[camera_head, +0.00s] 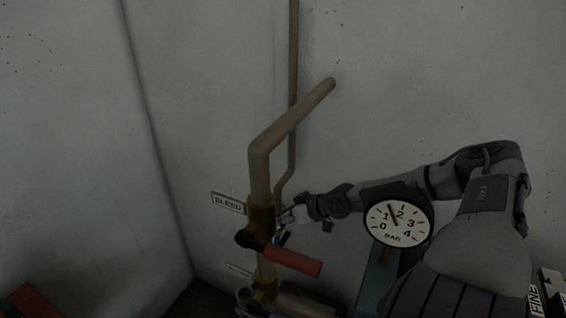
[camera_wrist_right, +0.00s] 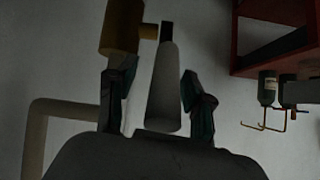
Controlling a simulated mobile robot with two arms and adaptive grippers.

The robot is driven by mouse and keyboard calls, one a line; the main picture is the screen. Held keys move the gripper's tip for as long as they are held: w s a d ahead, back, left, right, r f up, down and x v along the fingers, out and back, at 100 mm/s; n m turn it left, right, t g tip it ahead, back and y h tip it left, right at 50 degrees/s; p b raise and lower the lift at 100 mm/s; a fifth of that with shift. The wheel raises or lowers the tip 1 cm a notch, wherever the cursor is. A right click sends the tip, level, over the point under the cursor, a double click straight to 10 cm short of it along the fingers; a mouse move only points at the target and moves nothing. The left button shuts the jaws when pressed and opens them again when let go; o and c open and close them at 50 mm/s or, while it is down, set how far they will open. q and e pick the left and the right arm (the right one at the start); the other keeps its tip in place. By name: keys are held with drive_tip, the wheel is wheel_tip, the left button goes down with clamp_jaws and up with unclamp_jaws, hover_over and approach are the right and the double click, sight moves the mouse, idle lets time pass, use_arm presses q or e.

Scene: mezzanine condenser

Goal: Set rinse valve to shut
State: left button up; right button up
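A brass valve body (camera_head: 262,222) sits on the upright pipe beside a sign reading BLEED (camera_head: 228,203). A red lever (camera_head: 292,260) points right from it. A lower sign (camera_head: 238,271) is too small to read; brass fittings (camera_head: 266,285) are beside it. My right gripper (camera_head: 290,216) is just right of the upper valve, partly hidden. In the right wrist view its fingers (camera_wrist_right: 157,98) are spread, with a pale grey handle (camera_wrist_right: 162,88) between them and visible gaps. That handle hangs by a dark stem from a brass body (camera_wrist_right: 121,28). My left gripper is not in view.
A round BAR gauge (camera_head: 398,222) stands in front of my right arm, its needle between 1 and 2. A tan pipe (camera_head: 292,122) bends towards the wall. In the wrist view, a red frame (camera_wrist_right: 275,40) is at upper right. A FINE sign (camera_head: 535,300) is at lower right.

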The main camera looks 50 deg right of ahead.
drive_tip(key=shift+w+a+r, duration=0.1)
drive_tip(key=shift+a+r, duration=0.1)
drive_tip(key=shift+r, duration=0.15)
drive_tip(key=r, duration=0.9)
drive_tip(key=shift+d+r, duration=0.15)
drive_tip(key=shift+d, duration=0.05)
